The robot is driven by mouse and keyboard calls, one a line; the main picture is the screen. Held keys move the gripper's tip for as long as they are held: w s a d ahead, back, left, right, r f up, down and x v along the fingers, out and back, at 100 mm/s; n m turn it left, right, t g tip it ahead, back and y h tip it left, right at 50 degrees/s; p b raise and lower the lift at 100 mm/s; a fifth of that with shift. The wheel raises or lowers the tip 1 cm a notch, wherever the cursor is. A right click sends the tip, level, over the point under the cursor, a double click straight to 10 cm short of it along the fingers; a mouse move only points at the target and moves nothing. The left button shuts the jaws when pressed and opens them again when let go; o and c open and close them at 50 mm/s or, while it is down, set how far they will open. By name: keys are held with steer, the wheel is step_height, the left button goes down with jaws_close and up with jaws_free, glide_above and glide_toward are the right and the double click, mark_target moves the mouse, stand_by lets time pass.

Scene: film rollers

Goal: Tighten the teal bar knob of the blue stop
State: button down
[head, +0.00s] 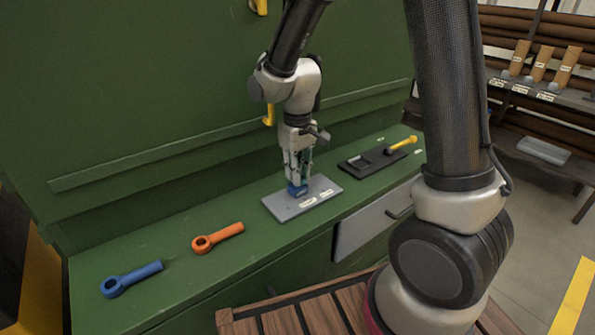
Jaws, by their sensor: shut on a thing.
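The blue stop (297,190) sits on a grey plate (283,209) with small white labels, on the green bench. My gripper (299,177) points straight down over the blue stop, its fingers closed right above it. A bit of teal (307,162) shows by the fingers. The bar knob itself is mostly hidden between the fingers, and I cannot tell which way its bar points.
An orange ring-ended tool (217,238) and a blue one (131,279) lie to the left on the green bench (165,250). A black tray (372,160) and a yellow-handled tool (402,144) are to the right. A green wall stands behind; a drawer (375,218) is below.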

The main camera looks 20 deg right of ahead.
steer(key=c, duration=1.4)
jaws_free()
step_height(320, 180, up, 12)
steer(key=shift+r, duration=0.1)
steer(key=s+d+r+m+t, duration=0.1)
steer(key=s+d+r, duration=0.1)
steer(key=s+d, duration=0.3)
steer(key=s+d+r+m+t, duration=0.1)
steer(key=s+d+r+t, duration=0.1)
steer(key=s+d, duration=0.3)
steer(key=s+d+r+m+t, duration=0.1)
steer(key=s+d+r+m, duration=0.1)
steer(key=s+d, duration=0.3)
steer(key=shift+s+d+r, duration=0.1)
steer(key=shift+s+r, duration=0.1)
steer(key=shift+s, duration=0.55)
steer(key=shift+s+a+r, duration=0.1)
steer(key=shift+s+r, duration=0.1)
steer(key=shift+s, duration=0.5)
steer(key=shift+s+d+r, duration=0.1)
steer(key=shift+s+r, duration=0.1)
steer(key=shift+s, duration=0.55)
